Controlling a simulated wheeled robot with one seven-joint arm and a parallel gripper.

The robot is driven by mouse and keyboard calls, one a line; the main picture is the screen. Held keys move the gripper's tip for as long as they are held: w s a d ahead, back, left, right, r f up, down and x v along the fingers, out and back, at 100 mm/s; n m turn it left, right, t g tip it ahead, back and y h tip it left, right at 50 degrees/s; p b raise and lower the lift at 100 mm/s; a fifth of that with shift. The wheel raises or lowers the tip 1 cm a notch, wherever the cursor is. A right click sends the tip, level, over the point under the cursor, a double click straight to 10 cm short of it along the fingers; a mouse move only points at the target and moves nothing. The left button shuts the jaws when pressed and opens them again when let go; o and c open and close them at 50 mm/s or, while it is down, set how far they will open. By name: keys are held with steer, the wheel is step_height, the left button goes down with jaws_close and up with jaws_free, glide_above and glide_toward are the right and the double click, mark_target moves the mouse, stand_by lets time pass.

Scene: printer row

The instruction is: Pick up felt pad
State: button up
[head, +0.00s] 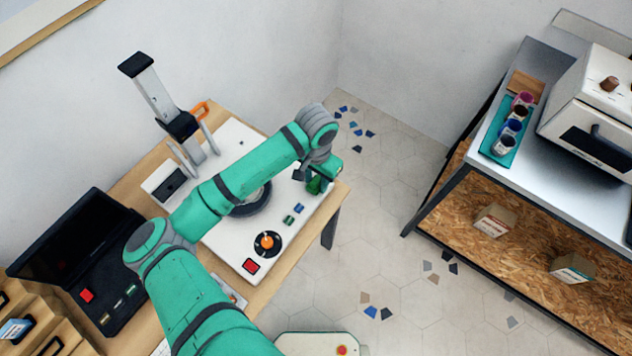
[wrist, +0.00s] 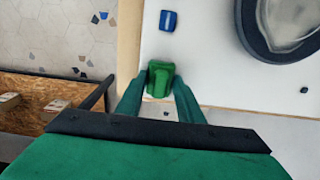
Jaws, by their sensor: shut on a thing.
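A small green piece, which I take to be the felt pad (wrist: 160,75), sits between the fingertips of my gripper (wrist: 159,86) in the wrist view. My gripper is shut on it. In the head view my gripper (head: 318,184) is at the right edge of the white board, with dark green showing there. I cannot tell whether the pad touches the board. The fingers and wrist hide part of it.
The white board (head: 222,250) lies on a wooden table (head: 338,192). A blue piece (head: 299,208) and a green piece (head: 288,221) lie on it, near a round dark-rimmed dish (head: 256,208) and an orange knob (head: 267,242). A shelf with cups (head: 514,125) stands right, across open floor.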

steer(key=shift+r, duration=0.6)
steer(key=s+d+r, duration=0.8)
steer(key=s+r, duration=0.3)
steer(key=shift+s+d+r, duration=0.15)
steer(key=shift+r, duration=0.25)
